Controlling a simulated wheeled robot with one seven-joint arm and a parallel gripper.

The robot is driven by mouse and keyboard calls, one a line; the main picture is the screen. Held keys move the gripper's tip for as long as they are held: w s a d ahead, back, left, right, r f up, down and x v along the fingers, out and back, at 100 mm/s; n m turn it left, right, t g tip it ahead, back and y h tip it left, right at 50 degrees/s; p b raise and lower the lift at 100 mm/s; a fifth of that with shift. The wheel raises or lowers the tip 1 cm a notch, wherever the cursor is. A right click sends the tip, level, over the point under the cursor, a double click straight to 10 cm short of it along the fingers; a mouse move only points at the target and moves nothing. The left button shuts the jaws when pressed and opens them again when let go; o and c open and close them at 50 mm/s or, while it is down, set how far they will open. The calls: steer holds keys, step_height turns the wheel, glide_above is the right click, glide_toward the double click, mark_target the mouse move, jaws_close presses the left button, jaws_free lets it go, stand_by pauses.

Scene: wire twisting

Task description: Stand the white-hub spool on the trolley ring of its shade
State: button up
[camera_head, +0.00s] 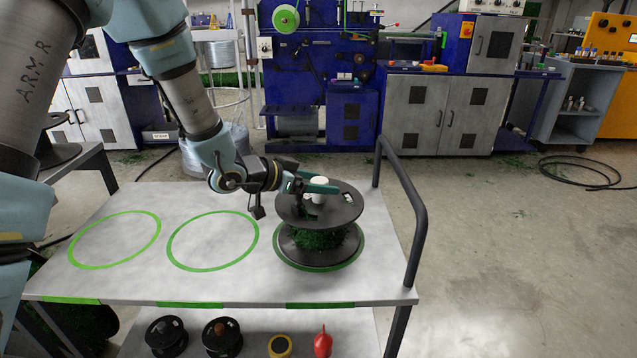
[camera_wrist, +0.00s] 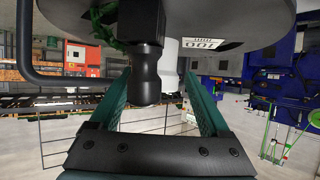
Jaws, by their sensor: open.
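The white-hub spool (camera_head: 320,239) stands upright inside the right, darker green ring (camera_head: 364,255) on the trolley top (camera_head: 215,285). It has dark flanges and dark green wire. Its white hub (camera_head: 319,181) rises from the upper flange, which also shows in the wrist view (camera_wrist: 220,15). My gripper (camera_head: 316,191) is at the top of the spool, level with the hub. In the wrist view its two green fingers (camera_wrist: 160,95) are apart, with the white hub (camera_wrist: 168,68) and a black knobbed post (camera_wrist: 146,70) between them. Whether a finger touches the hub cannot be told.
The left ring (camera_head: 115,240) and middle ring (camera_head: 213,241) are bare. A dark rail (camera_head: 408,200) rises at the trolley's right end. The lower shelf holds two dark spools (camera_head: 222,338), a yellow item (camera_head: 280,347) and a red item (camera_head: 322,344). Blue machinery stands behind.

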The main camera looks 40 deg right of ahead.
steer(key=shift+r, duration=0.15)
steer(key=v, duration=1.2)
steer(key=shift+p, duration=0.3)
steer(key=w+a+f+n+t+y, duration=0.1)
steer(key=w+a+n+t+y, duration=0.5)
steer(key=a, duration=0.5)
steer(key=w+a+n+t+y, duration=0.2)
steer(key=w+a+n+y, duration=0.15)
steer(key=w+a, duration=0.65)
steer(key=s+a+n+g+y, duration=0.3)
steer(key=s+a+n+g, duration=0.2)
steer(key=s+a, duration=0.8)
steer(key=a+n, duration=0.3)
steer(key=a, duration=0.1)
steer(key=shift+a+f, duration=0.15)
steer(key=shift+f, duration=0.15)
